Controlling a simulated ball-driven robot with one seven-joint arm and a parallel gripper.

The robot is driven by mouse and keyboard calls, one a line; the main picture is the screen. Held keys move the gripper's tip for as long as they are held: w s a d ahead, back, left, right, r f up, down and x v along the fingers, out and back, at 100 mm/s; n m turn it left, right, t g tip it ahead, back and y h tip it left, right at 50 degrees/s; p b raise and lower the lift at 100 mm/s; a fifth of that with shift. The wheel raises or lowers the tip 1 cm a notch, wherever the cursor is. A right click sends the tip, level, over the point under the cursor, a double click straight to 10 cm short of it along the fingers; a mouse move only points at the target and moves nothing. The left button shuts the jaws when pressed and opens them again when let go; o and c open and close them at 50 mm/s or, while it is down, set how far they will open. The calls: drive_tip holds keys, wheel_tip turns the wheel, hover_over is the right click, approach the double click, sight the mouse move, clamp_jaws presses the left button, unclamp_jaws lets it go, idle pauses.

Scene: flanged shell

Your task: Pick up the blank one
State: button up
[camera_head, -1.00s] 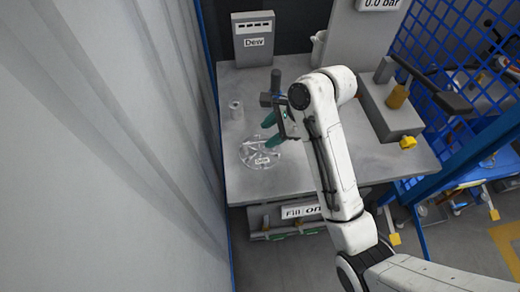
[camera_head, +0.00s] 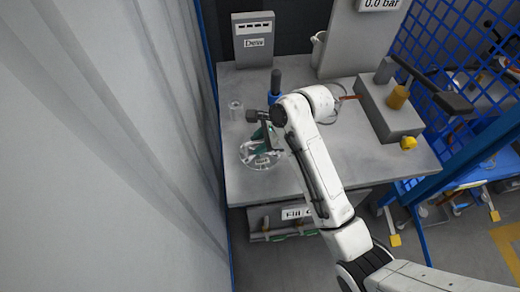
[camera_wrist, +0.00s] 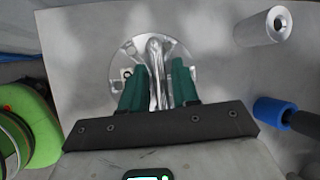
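A clear round dish (camera_head: 246,154) with silvery pieces in it sits on the grey bench, and a small white label (camera_head: 262,161) shows at its front. In the wrist view the dish (camera_wrist: 120,57) lies under my gripper (camera_wrist: 159,66). An upright-looking silvery piece (camera_wrist: 155,55) shows between the two green fingers, which appear apart, with a finger on each side. Other silvery pieces at the sides are partly hidden by the fingers. A small dark ring mark shows left of the left fingertip. In the head view my gripper (camera_head: 262,138) is over the dish, partly hidden by my arm.
A silvery cylinder (camera_head: 236,110) stands behind the dish to the left. A dark-handled tool with a blue collar (camera_head: 274,98) stands behind my gripper. A grey "Desv" box (camera_head: 253,38) is at the back. A grey block with knobs (camera_head: 390,115) is at right.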

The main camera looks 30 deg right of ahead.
clamp_jaws()
idle(1.0)
drive_tip(key=shift+r, duration=0.15)
